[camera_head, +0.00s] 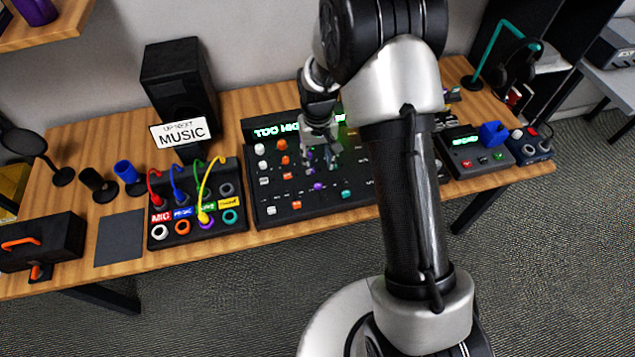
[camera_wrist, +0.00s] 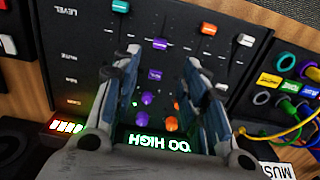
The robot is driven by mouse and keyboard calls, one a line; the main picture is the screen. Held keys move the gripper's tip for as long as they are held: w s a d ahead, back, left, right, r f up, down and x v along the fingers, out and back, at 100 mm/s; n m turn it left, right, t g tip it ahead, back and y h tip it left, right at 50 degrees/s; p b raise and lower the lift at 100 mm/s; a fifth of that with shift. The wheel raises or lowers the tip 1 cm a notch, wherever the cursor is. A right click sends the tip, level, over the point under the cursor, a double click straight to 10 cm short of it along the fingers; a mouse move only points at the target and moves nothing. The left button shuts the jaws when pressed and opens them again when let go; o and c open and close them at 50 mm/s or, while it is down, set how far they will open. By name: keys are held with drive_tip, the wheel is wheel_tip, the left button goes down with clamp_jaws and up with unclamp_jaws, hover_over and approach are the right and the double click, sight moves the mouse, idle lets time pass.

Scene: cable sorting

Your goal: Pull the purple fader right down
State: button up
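The black mixing console (camera_head: 262,215) lies on the wooden table, with white, orange, purple and teal controls. The purple fader (camera_head: 318,186) sits higher up the panel than the orange and teal fader caps beside it. In the wrist view, which looks from the opposite side, the purple fader (camera_wrist: 160,44) lies just beyond my fingertips, with a purple button (camera_wrist: 155,74) between the fingers. My gripper (camera_head: 322,160) is above the console; its two fingers (camera_wrist: 158,62) are spread and empty. The gap between fingertips and panel is unclear.
A lit green display (camera_head: 275,130) at the console's back reads "TOO HIGH", partly hidden. A cable box (camera_head: 185,240) with several coloured cables stands left. A grey-red device (camera_head: 475,160) stands right. Other fader caps, orange (camera_wrist: 209,28) and teal (camera_wrist: 119,5), flank the purple one.

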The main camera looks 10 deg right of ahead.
sight(318, 186)
wheel_tip(318, 186, down, 12)
drive_tip(key=b, duration=0.3)
drive_tip(key=shift+r, duration=0.1)
drive_tip(key=c, duration=0.9)
clamp_jaws()
